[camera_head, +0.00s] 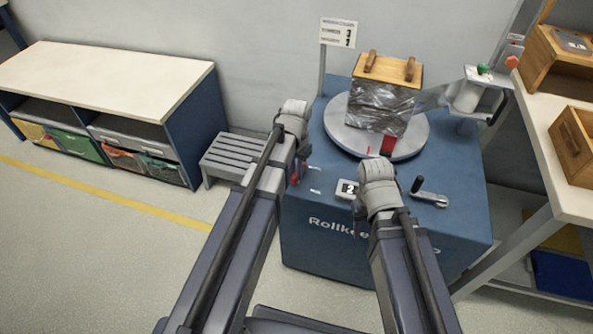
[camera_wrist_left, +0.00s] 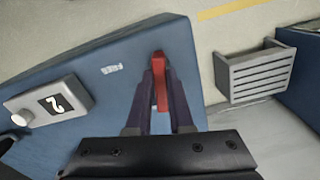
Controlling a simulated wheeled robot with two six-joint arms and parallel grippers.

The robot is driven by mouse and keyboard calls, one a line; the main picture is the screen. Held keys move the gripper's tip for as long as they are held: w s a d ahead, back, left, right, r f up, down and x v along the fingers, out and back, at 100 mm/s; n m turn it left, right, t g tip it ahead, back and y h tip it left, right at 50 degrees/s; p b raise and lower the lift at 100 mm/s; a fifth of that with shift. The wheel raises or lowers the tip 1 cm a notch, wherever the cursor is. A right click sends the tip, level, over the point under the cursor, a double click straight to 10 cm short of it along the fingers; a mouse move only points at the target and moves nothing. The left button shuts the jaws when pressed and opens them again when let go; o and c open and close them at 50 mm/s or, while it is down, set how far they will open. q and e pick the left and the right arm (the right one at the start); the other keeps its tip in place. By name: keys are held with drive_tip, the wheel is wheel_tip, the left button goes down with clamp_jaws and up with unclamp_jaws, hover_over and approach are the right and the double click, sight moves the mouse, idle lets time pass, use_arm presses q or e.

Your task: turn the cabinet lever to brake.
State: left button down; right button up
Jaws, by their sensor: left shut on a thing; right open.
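The blue cabinet (camera_head: 330,250) stands at the centre, with its lever at the left edge. The lever's red end (camera_wrist_left: 159,66) shows in the wrist view between the dark fingers of my left gripper (camera_wrist_left: 159,90), which is shut on it. In the head view, my left gripper (camera_head: 297,174) is at that edge and hides most of the lever. A small pale label (camera_wrist_left: 112,69) lies beside the lever in the wrist view; its word is hard to read. My right gripper (camera_head: 361,226) is open and empty in front of the cabinet, mostly hidden behind its wrist.
A turntable (camera_head: 345,135) on the cabinet carries a film-wrapped box (camera_head: 375,105). A number box (camera_head: 346,189) showing 2 and a crank (camera_head: 429,197) sit on the top. A grey step stool (camera_head: 233,155) stands left of the cabinet. A workbench (camera_head: 550,165) stands close on the right.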

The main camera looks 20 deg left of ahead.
sight(296, 173)
use_arm(q)
drive_tip(key=shift+n, duration=1.1)
drive_tip(key=c, duration=0.8)
unclamp_jaws()
drive_tip(key=shift+r, duration=0.15)
wheel_tip(296, 173, up, 8)
drive_tip(key=p, duration=0.8)
drive_tip(key=shift+f, duration=0.2)
